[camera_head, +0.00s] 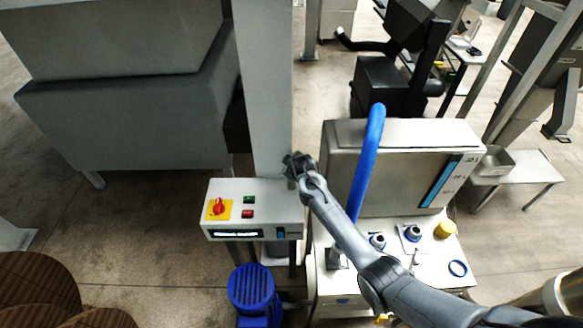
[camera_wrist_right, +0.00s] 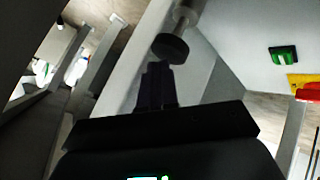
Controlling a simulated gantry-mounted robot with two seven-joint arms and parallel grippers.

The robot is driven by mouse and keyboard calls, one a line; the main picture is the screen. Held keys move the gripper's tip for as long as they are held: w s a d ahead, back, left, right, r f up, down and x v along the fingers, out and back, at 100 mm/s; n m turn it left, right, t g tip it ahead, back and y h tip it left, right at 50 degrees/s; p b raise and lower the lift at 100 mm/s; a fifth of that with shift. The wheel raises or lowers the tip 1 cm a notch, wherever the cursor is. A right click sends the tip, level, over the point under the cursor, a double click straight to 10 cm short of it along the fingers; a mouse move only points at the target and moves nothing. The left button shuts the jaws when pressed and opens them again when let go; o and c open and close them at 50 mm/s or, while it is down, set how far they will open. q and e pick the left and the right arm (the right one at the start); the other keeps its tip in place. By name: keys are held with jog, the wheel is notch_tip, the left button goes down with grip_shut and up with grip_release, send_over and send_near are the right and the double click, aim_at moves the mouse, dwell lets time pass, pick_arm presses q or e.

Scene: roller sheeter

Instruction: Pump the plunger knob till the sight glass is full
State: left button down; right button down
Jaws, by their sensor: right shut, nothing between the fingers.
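The plunger knob (camera_wrist_right: 170,48) is a dark round disc on a pale metal rod in the right wrist view. My right gripper (camera_wrist_right: 158,70) is shut and empty, its fingertips just below the knob; I cannot tell if they touch it. In the head view my right gripper (camera_head: 298,165) is at the top right corner of the white control box (camera_head: 228,190), and the knob is hidden there. A tall blue strip (camera_head: 440,181) in a dark frame on the grey cabinet front may be the sight glass; its level is too small to read. My left gripper is not in view.
The control box carries a red rotary switch (camera_head: 218,207), green and red buttons and a dark display. A blue motor (camera_head: 252,288) stands below it. A grey column (camera_head: 262,90) stands behind the box.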

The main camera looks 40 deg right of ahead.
jog(key=shift+f, duration=0.35)
jog(key=shift+f+b, duration=0.3)
jog(key=shift+f, duration=0.15)
dwell(0.4)
jog(key=shift+f, duration=0.5)
jog(key=shift+r, duration=0.1)
dwell(0.5)
jog(key=shift+r, duration=0.35)
jog(key=shift+s+r+p, duration=0.1)
jog(key=shift+r+p, duration=1.8)
jog(key=shift+p, duration=0.45)
jog(key=shift+r, duration=0.1)
